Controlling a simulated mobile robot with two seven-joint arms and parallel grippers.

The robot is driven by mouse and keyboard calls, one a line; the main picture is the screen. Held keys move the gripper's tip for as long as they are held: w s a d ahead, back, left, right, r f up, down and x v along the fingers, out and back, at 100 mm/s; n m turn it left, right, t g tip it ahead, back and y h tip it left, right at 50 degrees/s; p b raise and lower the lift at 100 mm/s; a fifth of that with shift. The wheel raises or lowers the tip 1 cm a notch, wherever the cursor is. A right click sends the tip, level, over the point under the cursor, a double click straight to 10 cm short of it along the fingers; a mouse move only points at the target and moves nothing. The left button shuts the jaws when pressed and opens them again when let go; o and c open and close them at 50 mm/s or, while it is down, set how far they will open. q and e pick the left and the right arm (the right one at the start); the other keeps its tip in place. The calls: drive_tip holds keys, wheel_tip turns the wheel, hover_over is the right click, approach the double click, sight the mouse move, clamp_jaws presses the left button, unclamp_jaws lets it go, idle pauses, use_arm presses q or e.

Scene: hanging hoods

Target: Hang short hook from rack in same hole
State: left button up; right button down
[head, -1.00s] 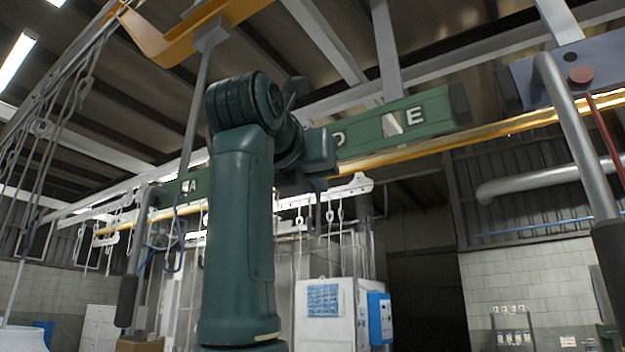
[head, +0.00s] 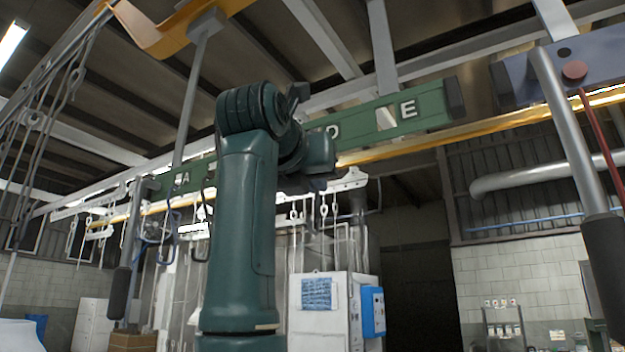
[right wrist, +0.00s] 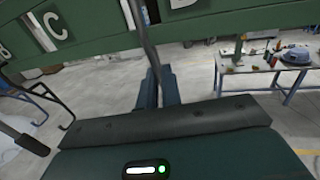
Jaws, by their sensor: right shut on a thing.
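The rack is a green bar (head: 440,107) with white letters and cut-out holes; A, a partly covered D and E show in the head view. My right arm stands in front of its middle. My right gripper (right wrist: 160,82) shows from behind in the right wrist view, its dark fingers shut on a thin dark grey rod, seemingly the short hook (right wrist: 148,48). The rod rises across the green bar (right wrist: 100,35) beside a hole right of the letter C. I cannot tell whether its top is in the hole. The rod's lower end is hidden. My left gripper is not in view.
A hook with a black grip (head: 120,290) hangs at the bar's left; another black grip (head: 605,265) hangs at the right. A thin dark hook (right wrist: 45,100) hangs left of my gripper. A table with items (right wrist: 285,70) stands beyond, over open floor.

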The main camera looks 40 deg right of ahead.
drive_tip(key=shift+f+b, duration=0.95)
drive_tip(key=shift+f, duration=0.4)
idle(0.3)
drive_tip(key=c, duration=1.5)
unclamp_jaws()
